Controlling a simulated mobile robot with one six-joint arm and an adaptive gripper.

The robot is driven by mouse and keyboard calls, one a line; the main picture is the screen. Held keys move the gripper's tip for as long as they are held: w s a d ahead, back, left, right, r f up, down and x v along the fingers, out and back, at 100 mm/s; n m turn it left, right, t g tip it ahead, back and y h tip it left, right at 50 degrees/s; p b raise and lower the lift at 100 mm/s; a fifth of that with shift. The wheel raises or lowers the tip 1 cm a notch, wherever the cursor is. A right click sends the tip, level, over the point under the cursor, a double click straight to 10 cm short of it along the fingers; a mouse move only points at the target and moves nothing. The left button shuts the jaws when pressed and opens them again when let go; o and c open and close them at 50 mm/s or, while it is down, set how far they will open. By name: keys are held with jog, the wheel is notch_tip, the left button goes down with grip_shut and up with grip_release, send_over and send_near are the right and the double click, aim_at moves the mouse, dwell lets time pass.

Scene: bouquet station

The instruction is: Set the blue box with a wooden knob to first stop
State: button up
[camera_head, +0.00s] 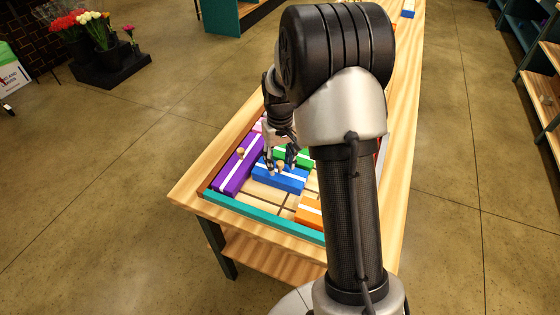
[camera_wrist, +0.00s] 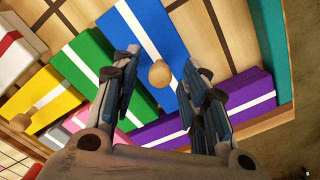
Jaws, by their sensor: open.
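The blue box (camera_head: 279,178) has a white stripe and a round wooden knob (camera_head: 280,165). It lies in a framed tray on the wooden table, beside the purple box. In the wrist view the blue box (camera_wrist: 146,36) runs from the top edge toward the middle, and its knob (camera_wrist: 160,74) shows between the fingers. My gripper (camera_wrist: 160,70) is open, with one finger on each side of the knob. A gap shows on both sides of the knob. In the head view my gripper (camera_head: 280,162) is over the blue box, partly hidden by my arm.
A purple box (camera_head: 237,168) lies left of the blue box, and a green box (camera_wrist: 92,64) lies on its other side. An orange box (camera_head: 309,212) is nearer the front. Bare tray floor (camera_head: 262,197) with dark grooves shows in front. A teal rim (camera_head: 262,218) edges the tray.

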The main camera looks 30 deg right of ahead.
jog(key=shift+c, duration=0.5)
grip_shut()
